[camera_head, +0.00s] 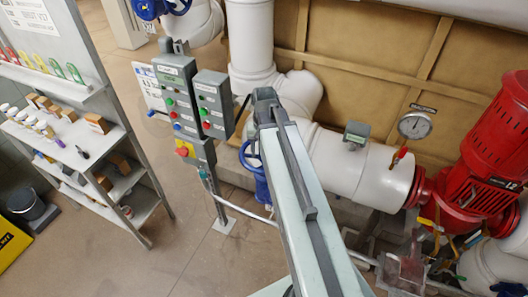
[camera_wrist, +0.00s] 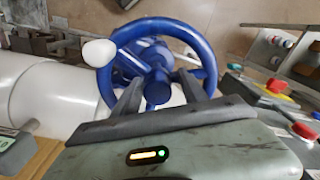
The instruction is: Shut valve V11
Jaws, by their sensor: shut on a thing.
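A blue handwheel (camera_wrist: 207,50) fills the top middle of the wrist view, on a valve by a white pipe. A white knob (camera_wrist: 98,52) sits on its rim at the left. My gripper (camera_wrist: 160,84) is shut on the handwheel, its two dark fingers reaching in at the near side by the hub. The fingers and wrist hide the near part of the rim. In the head view my arm hides most of this wheel; only some blue (camera_head: 262,188) shows left of the arm. I can read no V11 label on it.
A control post with buttons (camera_head: 180,95) stands close left of the arm; its red button (camera_wrist: 277,85) is near the gripper's right side. A shelf rack (camera_head: 85,100) stands farther left. A white pipe (camera_head: 340,160), gauge (camera_head: 414,125) and red pump (camera_head: 490,150) are at right. Another blue handwheel (camera_head: 150,8) is top left.

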